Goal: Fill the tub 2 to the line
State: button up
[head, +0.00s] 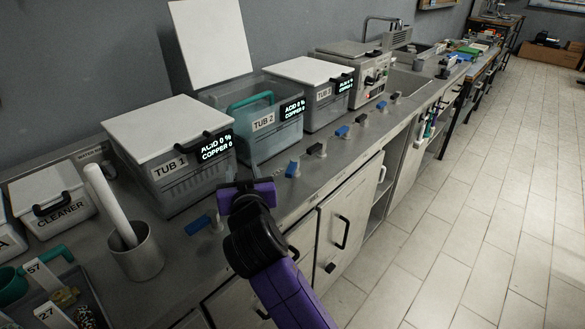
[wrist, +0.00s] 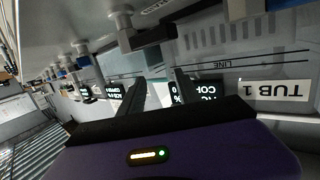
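Tub 2 (head: 262,139) is a clear grey tub on the counter with its white lid (head: 208,40) raised. A teal handle-like piece (head: 252,100) shows inside it. Its display (head: 292,108) reads acid 0 % and copper 0. A blue tap handle (head: 293,168) stands upright in front of it, with a black one (head: 318,149) to its right. My gripper (head: 247,187) is in front of tub 1, near the counter edge. The wrist view shows its two fingers (wrist: 160,92) apart with nothing between them. Tub 2's fill line and inside level cannot be made out.
Tub 1 (head: 182,182), lid closed, stands left of tub 2; its line mark (wrist: 228,65) shows in the wrist view. Closed tub 3 (head: 322,108) stands right. A blue handle (head: 198,224) and a metal cup (head: 137,255) are at the left. The floor at right is clear.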

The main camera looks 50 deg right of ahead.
aim_at(290, 170)
jog(key=s+d+m+g+h, duration=0.1)
jog(key=s+m+g, duration=0.1)
jog(key=s+d+f+m+g+h, duration=0.1)
jog(key=s+d+g, duration=0.1)
jog(key=s+d+m+g+h, duration=0.1)
jog(key=s+d+m+g, duration=0.1)
jog(key=g, duration=0.1)
jog(key=shift+s+d+f+m+p, duration=0.15)
jog(key=shift+s+f+m+p, duration=0.05)
jog(key=shift+f+m+p, duration=0.1)
jog(key=shift+d+f, duration=0.1)
jog(key=shift+d, duration=0.2)
jog(key=shift+h, duration=0.3)
jog(key=shift+p+x, duration=0.35)
jog(key=shift+x, duration=3.25)
jog(key=shift+f, duration=0.1)
jog(key=shift+a, duration=0.1)
grip_shut()
